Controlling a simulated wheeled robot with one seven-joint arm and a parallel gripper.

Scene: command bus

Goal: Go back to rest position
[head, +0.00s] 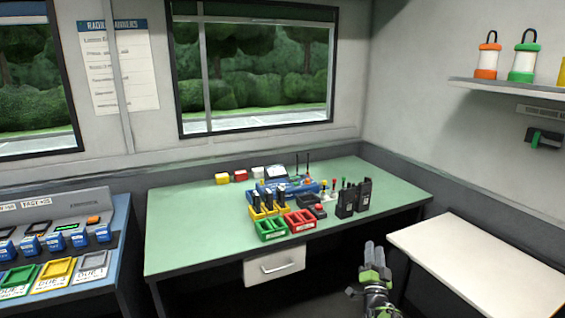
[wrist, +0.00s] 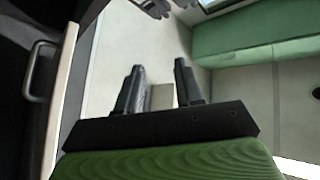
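My gripper (head: 374,252) is in front of the green-topped table (head: 185,235), to the right of its drawer (head: 274,266), with its fingers pointing up in the head view. In the wrist view my gripper (wrist: 160,75) has its two dark fingers apart, with nothing held between them. A small beige block shape shows beyond the gap, and I cannot tell what it is. The gripper touches nothing that I can see.
Radios (head: 354,197), a green bin (head: 271,230) and a red bin (head: 300,222) stand on the green table. A white table (head: 480,262) is at the right. A charging console (head: 60,250) is at the left. Lanterns (head: 525,58) stand on a wall shelf.

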